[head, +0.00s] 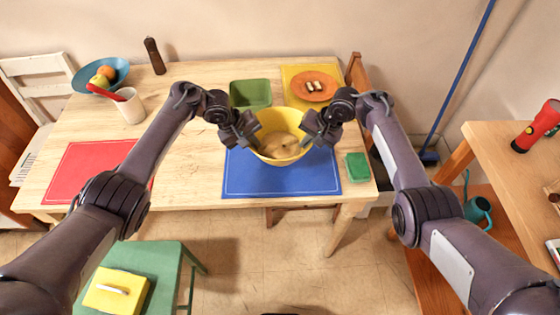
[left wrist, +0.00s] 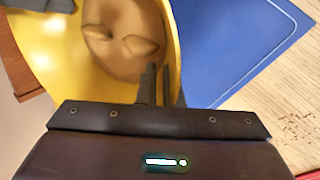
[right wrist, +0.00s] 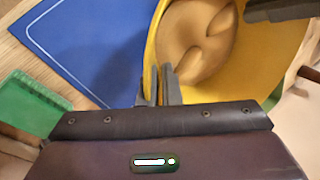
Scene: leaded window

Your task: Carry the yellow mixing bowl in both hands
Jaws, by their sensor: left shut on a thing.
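The yellow mixing bowl (head: 284,160) is over the upper part of the blue mat (head: 285,184), with a pale brown dough-like mass (head: 282,145) inside. It looks about level; I cannot tell whether its base touches the mat. My left gripper (head: 254,141) is at the bowl's left rim, and in the left wrist view its fingers (left wrist: 157,85) are shut on the yellow wall. My right gripper (head: 309,139) is at the right rim. In the right wrist view its fingers (right wrist: 160,85) are close together with the rim between them.
A green tray (head: 250,94) and an orange plate (head: 314,87) on a yellow mat stand behind the bowl. A green box (head: 357,167) is to the right. A red mat (head: 88,172), white cup (head: 130,106) and blue bowl (head: 118,68) are on the left.

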